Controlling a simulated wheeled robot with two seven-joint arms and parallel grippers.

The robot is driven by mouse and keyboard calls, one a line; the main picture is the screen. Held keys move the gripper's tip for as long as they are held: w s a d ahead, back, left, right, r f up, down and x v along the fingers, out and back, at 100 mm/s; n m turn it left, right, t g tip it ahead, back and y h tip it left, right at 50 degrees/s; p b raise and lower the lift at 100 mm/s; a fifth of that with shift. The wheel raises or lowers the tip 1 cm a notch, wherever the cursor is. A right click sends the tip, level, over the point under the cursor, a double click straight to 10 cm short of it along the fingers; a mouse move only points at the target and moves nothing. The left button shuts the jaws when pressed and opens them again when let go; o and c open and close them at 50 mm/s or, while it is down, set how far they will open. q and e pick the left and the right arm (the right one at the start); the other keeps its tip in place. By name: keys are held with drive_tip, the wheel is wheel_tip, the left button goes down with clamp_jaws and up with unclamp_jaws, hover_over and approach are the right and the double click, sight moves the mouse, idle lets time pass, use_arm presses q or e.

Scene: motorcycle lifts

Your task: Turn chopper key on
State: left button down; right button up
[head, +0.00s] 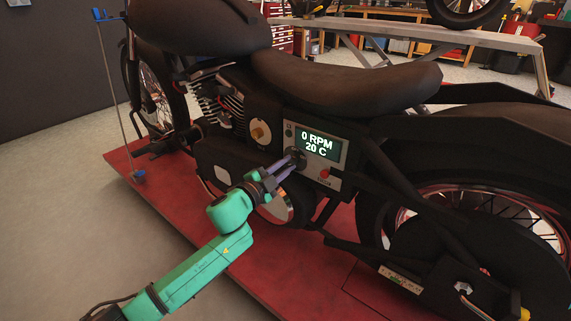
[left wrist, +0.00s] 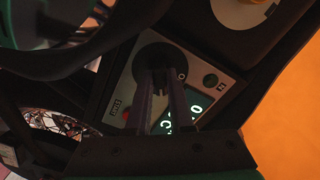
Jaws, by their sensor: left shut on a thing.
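The dark chopper (head: 350,85) stands on a red lift. On its side is a light grey panel (head: 335,171) with a lit display (head: 317,144) reading "0 RPM" and "20 C". The round black key switch (left wrist: 152,52) sits on this panel, with its raised key (left wrist: 160,78) in the left wrist view. My left gripper (head: 295,160) is shut on the key, with one finger on each side; it also shows in the left wrist view (left wrist: 160,88). The fingers partly hide the switch in the head view. My right gripper is not in view.
A red button (head: 324,174) sits low on the panel, and a small dark round button (left wrist: 211,80) is near the switch. A brass-coloured round part (head: 259,133) is left of the panel. The red lift platform (head: 170,205) lies below. Grey floor at the left is clear.

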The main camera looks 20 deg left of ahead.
use_arm(q)
drive_tip(key=shift+m, duration=0.5)
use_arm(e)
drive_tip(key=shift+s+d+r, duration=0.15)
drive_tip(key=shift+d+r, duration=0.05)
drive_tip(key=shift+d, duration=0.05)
use_arm(q)
drive_tip(key=c, duration=0.8)
unclamp_jaws()
drive_tip(key=shift+s, duration=0.1)
drive_tip(key=p+v, duration=0.1)
drive_tip(key=v, duration=1.3)
drive_tip(key=shift+s+p, duration=0.2)
drive_tip(key=shift+p, duration=0.2)
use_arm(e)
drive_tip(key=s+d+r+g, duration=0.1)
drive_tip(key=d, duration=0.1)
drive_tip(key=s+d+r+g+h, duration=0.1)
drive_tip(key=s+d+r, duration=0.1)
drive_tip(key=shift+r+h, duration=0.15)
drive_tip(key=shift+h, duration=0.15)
